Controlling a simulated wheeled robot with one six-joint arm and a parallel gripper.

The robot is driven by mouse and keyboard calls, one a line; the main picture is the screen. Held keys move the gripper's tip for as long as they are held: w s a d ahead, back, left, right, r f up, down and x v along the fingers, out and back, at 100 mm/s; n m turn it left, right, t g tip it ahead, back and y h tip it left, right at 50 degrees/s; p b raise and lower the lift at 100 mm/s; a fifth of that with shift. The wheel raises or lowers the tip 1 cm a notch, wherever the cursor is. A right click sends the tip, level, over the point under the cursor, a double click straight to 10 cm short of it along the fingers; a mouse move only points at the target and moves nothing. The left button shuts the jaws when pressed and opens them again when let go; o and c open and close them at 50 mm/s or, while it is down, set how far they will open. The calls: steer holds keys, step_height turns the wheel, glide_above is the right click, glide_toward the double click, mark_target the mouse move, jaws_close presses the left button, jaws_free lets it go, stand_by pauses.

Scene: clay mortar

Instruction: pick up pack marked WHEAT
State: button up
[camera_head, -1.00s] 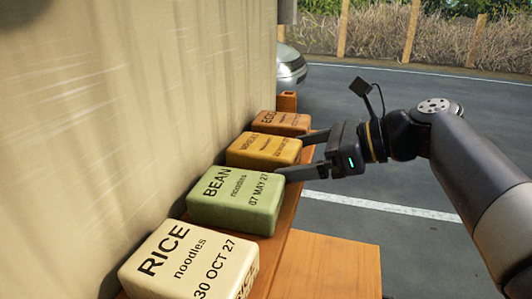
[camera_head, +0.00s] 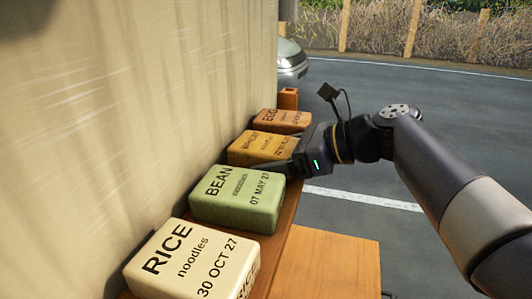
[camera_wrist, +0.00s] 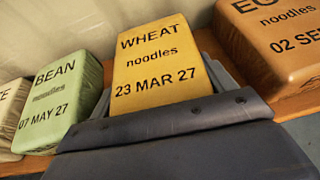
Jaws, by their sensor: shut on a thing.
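The yellow-orange pack marked WHEAT noodles, 23 MAR 27 (camera_wrist: 155,65), stands on the wooden shelf, between my gripper's fingers in the wrist view. In the head view the same pack (camera_head: 258,147) sits behind the green pack, its label partly hard to read. My gripper (camera_head: 285,163) reaches in from the right, shut on this pack, with a finger on each side. It also shows in the wrist view (camera_wrist: 160,100). The far finger is mostly hidden in the head view. I cannot see the pack lifted off the shelf.
The green BEAN pack (camera_head: 237,199) is close in front, the cream RICE pack (camera_head: 195,260) nearer still. The orange-brown EGG pack (camera_head: 283,120) stands behind. A beige wall (camera_head: 130,100) runs along the left. Open paved ground (camera_head: 430,100) lies to the right.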

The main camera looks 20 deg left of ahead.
steer(key=c, duration=0.4)
steer(key=shift+c, duration=0.2)
steer(key=shift+d+r, duration=0.1)
steer(key=shift+r, duration=0.05)
